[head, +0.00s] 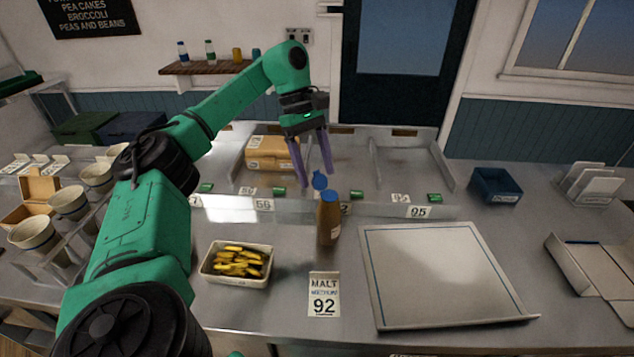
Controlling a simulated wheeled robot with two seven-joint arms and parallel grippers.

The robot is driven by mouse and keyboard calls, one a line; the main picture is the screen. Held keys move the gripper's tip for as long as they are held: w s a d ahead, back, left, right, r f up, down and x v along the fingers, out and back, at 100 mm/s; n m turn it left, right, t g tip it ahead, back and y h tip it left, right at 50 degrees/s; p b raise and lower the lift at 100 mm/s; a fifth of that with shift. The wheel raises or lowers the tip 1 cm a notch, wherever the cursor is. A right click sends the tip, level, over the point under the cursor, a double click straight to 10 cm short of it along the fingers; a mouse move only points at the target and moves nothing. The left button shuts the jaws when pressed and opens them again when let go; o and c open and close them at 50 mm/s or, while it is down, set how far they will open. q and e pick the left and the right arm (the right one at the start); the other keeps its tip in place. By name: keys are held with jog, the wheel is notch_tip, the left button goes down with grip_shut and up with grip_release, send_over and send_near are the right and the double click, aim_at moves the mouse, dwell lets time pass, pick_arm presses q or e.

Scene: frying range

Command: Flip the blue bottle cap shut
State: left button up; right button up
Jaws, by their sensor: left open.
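A brown bottle (328,222) stands upright on the steel counter, in the middle of the head view. Its blue cap (320,181) is flipped up and stands open above the blue collar at the bottle's top. My left gripper (316,172) points down with its two purple fingers apart, just above and around the level of the raised cap. I cannot tell whether a finger touches the cap. The gripper holds nothing that I can see. My right gripper is not in view.
A tray of yellow food (238,265) lies left of the bottle, and a "MALT 92" card (323,294) stands in front. A large metal tray (375,292) lies to the right. A cardboard box (270,146) sits behind. Paper cups (68,203) stand at left.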

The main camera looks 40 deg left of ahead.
pick_arm(q)
jog(key=shift+s+d+f, duration=0.15)
jog(key=shift+s+f, duration=0.05)
jog(key=shift+s, duration=0.2)
jog(key=shift+w, duration=0.15)
grip_shut()
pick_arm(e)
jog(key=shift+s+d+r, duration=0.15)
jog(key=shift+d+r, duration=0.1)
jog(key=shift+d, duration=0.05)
